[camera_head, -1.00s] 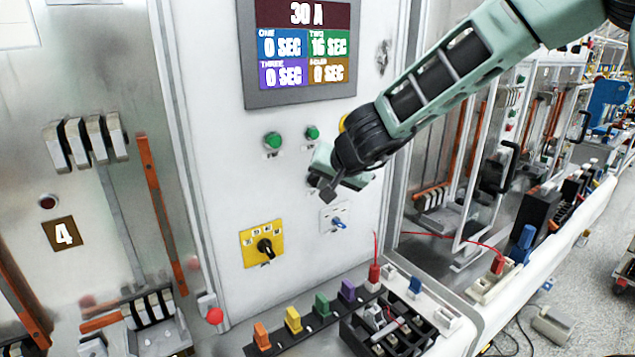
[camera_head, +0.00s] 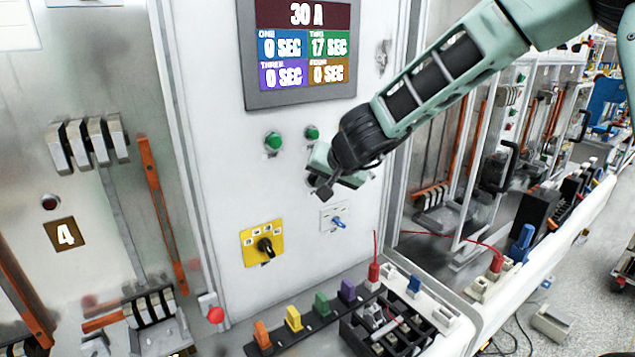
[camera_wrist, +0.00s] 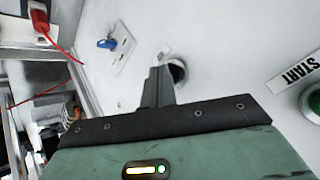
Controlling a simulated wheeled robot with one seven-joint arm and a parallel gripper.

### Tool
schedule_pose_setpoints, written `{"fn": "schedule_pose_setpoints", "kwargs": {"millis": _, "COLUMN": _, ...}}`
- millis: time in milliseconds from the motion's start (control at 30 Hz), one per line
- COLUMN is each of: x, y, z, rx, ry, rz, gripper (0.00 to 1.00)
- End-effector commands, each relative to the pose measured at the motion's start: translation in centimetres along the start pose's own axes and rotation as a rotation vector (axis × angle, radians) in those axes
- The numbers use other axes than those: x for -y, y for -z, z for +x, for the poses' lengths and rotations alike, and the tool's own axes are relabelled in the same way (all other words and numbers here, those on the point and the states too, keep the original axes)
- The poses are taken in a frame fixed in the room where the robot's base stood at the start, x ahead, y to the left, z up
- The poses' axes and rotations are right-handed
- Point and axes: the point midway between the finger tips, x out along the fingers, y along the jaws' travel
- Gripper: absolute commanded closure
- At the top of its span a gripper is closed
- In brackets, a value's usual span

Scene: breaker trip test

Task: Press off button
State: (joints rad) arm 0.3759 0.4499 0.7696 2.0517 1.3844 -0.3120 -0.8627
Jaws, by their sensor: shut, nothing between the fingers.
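The white upright panel carries a dark round button (camera_wrist: 178,72) in a metal ring, seen in the wrist view. I take it for the off button, though its label is not visible. My gripper (camera_wrist: 158,76) is shut and empty, its fingertips just left of this button and partly overlapping it. Contact cannot be told. In the head view my gripper (camera_head: 322,188) is close to the panel and hides this button. Two green buttons sit higher up, left (camera_head: 273,141) and right (camera_head: 312,132). The wrist view shows a green button (camera_wrist: 314,101) beside a START label.
A display (camera_head: 302,50) reads 30 A, with TWO at 17 SEC. Below my gripper are a yellow rotary switch (camera_head: 262,244) and a blue key switch (camera_head: 337,222). Coloured plugs and a black tray (camera_head: 350,338) stand on the bench below. A red wire (camera_head: 440,235) runs right.

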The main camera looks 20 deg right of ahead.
Motion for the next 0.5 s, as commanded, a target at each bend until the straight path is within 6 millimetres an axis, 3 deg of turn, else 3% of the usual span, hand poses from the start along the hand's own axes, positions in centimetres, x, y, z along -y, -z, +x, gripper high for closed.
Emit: {"fn": "schedule_pose_setpoints", "kwargs": {"millis": 500, "x": -0.9, "y": -0.9, "z": -1.2, "rx": -0.001, "ry": 0.0, "rz": 0.0, "gripper": 1.0}}
